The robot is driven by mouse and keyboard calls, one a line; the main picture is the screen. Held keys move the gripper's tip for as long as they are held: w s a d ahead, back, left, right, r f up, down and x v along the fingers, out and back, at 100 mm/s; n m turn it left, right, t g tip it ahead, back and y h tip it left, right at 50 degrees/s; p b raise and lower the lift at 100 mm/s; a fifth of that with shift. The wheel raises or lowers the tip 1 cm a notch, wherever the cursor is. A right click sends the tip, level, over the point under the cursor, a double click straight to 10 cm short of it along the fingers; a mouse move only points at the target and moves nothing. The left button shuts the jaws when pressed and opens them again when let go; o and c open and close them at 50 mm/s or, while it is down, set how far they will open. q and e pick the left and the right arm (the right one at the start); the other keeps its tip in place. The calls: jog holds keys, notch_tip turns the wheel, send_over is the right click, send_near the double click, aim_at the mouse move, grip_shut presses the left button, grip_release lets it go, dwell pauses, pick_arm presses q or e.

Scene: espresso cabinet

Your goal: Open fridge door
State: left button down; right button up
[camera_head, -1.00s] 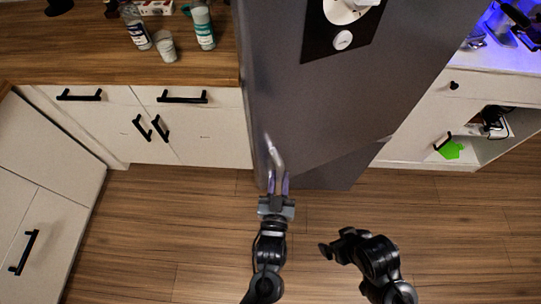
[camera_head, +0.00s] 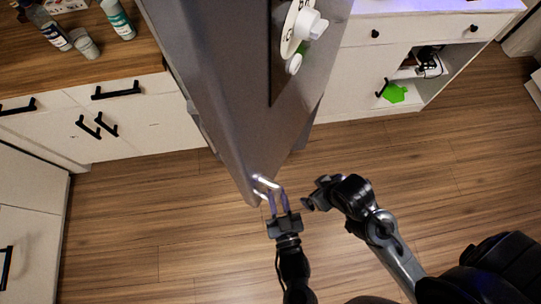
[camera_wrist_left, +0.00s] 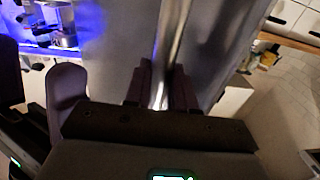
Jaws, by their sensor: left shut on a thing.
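The grey fridge door (camera_head: 232,110) stands in the middle of the head view, its handle-side edge out toward me and angled away from the cabinets. Its shiny metal handle (camera_head: 266,182) is near the lower front edge. My left gripper (camera_head: 275,200) is shut on this handle. In the left wrist view, the handle bar (camera_wrist_left: 172,28) runs between the dark fingers of my left gripper (camera_wrist_left: 160,88). My right gripper (camera_head: 312,194) hangs just right of the handle, clear of it; its finger opening is not clear. The fridge interior is hidden.
A wooden counter (camera_head: 135,75) with bottles and a cup stands at left above white drawers (camera_head: 125,120). A white cabinet (camera_head: 355,75) with an open compartment and a green item (camera_head: 395,93) stands at right. The wooden floor (camera_head: 450,180) is clear.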

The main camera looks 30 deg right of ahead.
pick_arm(q)
jog(key=shift+s+d+f, duration=0.2)
jog(key=shift+s+d, duration=0.65)
jog(key=shift+s, duration=0.05)
jog(key=c, duration=1.3)
grip_release()
jog(key=shift+c, duration=0.2)
jog(key=o, duration=0.3)
jog(key=shift+w+d+r, duration=0.1)
jog(key=shift+w+d, duration=0.2)
jog(key=shift+a, duration=0.1)
jog(key=shift+s+r, duration=0.1)
jog(key=shift+s, duration=0.05)
jog(key=v, duration=1)
jog(key=shift+s+a+p, duration=0.1)
jog(key=shift+s+p, duration=0.2)
jog(key=shift+c, duration=0.3)
